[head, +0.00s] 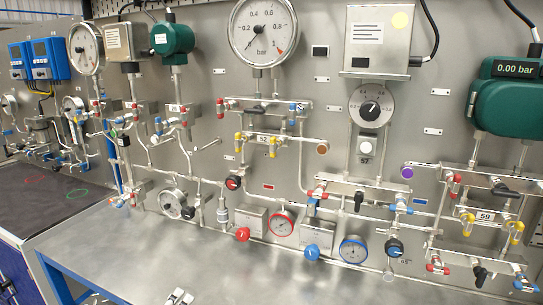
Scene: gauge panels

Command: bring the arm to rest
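The tips of one gripper (179,297) show at the bottom edge, left of the middle, over the steel bench top. I take it for my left gripper, as it lies in the left half of the picture. Only the small grey tips are in the picture, and the rest is cut off by the frame edge. They are too small to tell whether they are open or shut. No object is seen between them. They are apart from the panel and its valves. My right gripper is not in the picture.
A steel gauge panel (215,140) with pipes and valves stands behind the bench top (110,240). A red knob (242,234) and a blue knob (312,252) stick out low over the bench. The bench's front left area is clear. A dark mat (40,205) lies further left.

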